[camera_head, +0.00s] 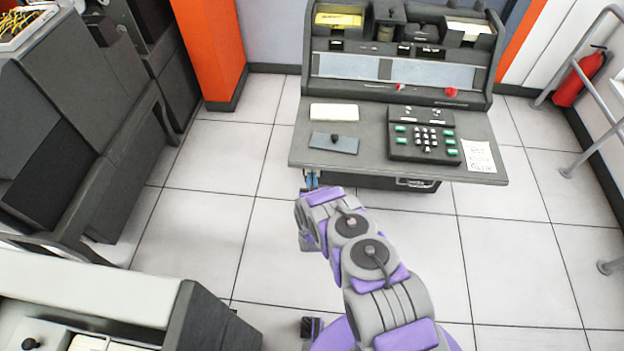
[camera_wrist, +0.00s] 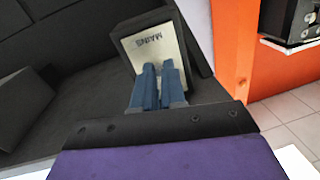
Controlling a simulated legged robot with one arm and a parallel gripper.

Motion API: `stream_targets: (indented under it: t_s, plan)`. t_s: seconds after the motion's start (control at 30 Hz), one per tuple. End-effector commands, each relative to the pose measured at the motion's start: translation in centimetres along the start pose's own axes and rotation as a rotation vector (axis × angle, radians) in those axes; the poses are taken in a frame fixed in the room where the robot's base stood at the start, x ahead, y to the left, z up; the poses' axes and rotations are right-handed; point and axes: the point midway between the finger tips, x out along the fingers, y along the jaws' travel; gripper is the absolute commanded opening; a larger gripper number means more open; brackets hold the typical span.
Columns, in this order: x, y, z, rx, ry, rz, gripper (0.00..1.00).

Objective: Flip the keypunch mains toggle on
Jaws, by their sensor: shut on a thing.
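The keypunch (camera_head: 400,75) stands ahead with its desk top toward me. In the wrist view a pale plate (camera_wrist: 154,41) lettered MAINS sits in a dark frame. My gripper (camera_wrist: 158,68), with two blue fingers, is at the lower part of this plate, shut with a narrow gap between the fingers. The mains toggle is hidden by the fingers, so its position cannot be read. In the head view my gripper (camera_head: 311,180) is mostly hidden at the desk's front left edge, just below the desk top.
The keypunch desk (camera_head: 370,172) overhangs my gripper; it carries a keypad (camera_head: 424,135), a stack of cards (camera_head: 334,112) and a paper note (camera_head: 478,156). Dark cabinets (camera_head: 75,130) stand at left. A railing and red extinguisher (camera_head: 578,80) are at right. Tiled floor between is clear.

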Motion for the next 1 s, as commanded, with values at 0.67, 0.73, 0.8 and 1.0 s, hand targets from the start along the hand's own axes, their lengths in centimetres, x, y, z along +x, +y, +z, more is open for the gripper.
stream_targets:
  t_s: [0.67, 0.73, 0.8, 1.0]
  plan:
    - [0.2, -0.2, -2.6, 0.06, -0.45, 0.055, 0.0]
    - [0.3, -0.1, -2.7, 0.068, -0.503, 0.062, 0.0]
    - [0.3, -0.1, -2.8, 0.075, -0.554, 0.068, 0.0]
    - [0.5, -0.1, -3.1, 0.089, -0.664, 0.08, 0.0]
